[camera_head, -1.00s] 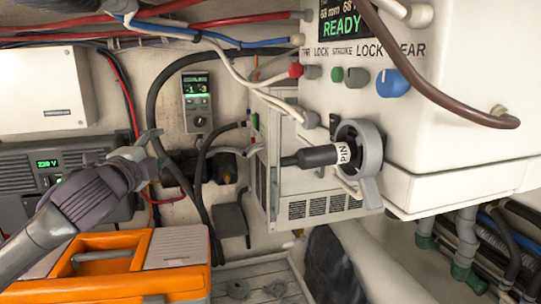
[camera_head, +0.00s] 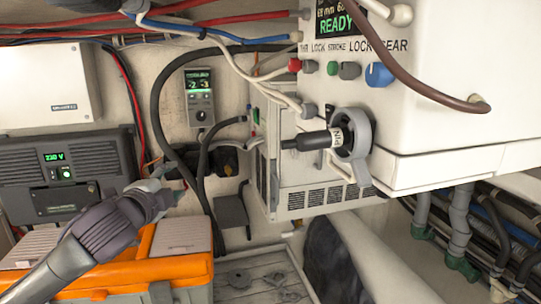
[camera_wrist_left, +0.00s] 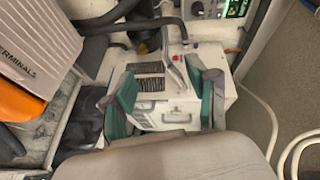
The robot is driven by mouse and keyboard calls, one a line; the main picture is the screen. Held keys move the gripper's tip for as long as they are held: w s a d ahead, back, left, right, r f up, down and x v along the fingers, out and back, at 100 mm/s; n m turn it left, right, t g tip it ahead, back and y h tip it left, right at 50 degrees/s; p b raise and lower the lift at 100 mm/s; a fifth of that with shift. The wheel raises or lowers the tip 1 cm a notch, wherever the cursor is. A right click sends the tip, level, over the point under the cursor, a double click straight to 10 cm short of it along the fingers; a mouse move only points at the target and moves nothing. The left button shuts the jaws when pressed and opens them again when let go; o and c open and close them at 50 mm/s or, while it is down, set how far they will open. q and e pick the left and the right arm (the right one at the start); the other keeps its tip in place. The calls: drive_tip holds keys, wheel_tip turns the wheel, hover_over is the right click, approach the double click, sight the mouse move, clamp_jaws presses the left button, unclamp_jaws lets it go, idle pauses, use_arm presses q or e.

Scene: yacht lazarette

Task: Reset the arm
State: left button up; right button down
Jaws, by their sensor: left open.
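My left arm comes in from the lower left in the head view, and its gripper (camera_head: 165,183) hangs above and behind the orange toolbox (camera_head: 120,277). In the left wrist view the two teal-padded fingers (camera_wrist_left: 165,100) stand wide apart with nothing held between them. A white box with a vent and a small handle (camera_wrist_left: 165,115) lies beyond the fingers in that view. The gripper looks small in the head view, so the exact gap to the cables behind it is hard to tell. My right gripper is not in view.
A grey power unit (camera_head: 65,178) with a green display stands left of the gripper. A white cabinet (camera_head: 455,110) with knobs and a black handle marked PIN (camera_head: 312,140) fills the right. Dark hoses (camera_head: 165,130) hang behind.

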use_arm(q)
drive_tip(key=s+d+f+n+g, duration=0.2)
drive_tip(key=s+f, duration=0.2)
drive_tip(key=f, duration=0.4)
drive_tip(key=s+d+f+n+g, duration=0.2)
drive_tip(key=s+f, duration=0.2)
drive_tip(key=f, duration=0.4)
drive_tip(key=s+d+f+n+g, duration=0.1)
drive_tip(key=s+f+n, duration=0.2)
drive_tip(key=s+f, duration=0.35)
drive_tip(key=s+a+f+n+g+y, duration=0.15)
drive_tip(key=s+f+n+g, duration=0.25)
drive_tip(key=s+f, duration=0.65)
drive_tip(key=s+a+f+n+g+y, duration=0.1)
drive_tip(key=s+a+f+n+g, duration=0.45)
drive_tip(key=s, duration=0.85)
wheel_tip(320, 180, down, 34)
drive_tip(key=s+d+m+b, duration=0.1)
drive_tip(key=d+b, duration=0.2)
drive_tip(key=b, duration=0.5)
drive_tip(key=s+a+f+b, duration=0.1)
drive_tip(key=s+f+b, duration=0.2)
drive_tip(key=s+f, duration=0.5)
drive_tip(key=s+a+f+g+b, duration=0.1)
drive_tip(key=s+a+f+b, duration=0.1)
drive_tip(key=s+f, duration=0.7)
wheel_tip(320, 180, down, 7)
drive_tip(key=shift+s+f+b, duration=0.1)
drive_tip(key=shift+s+b, duration=0.1)
drive_tip(key=shift+b, duration=0.55)
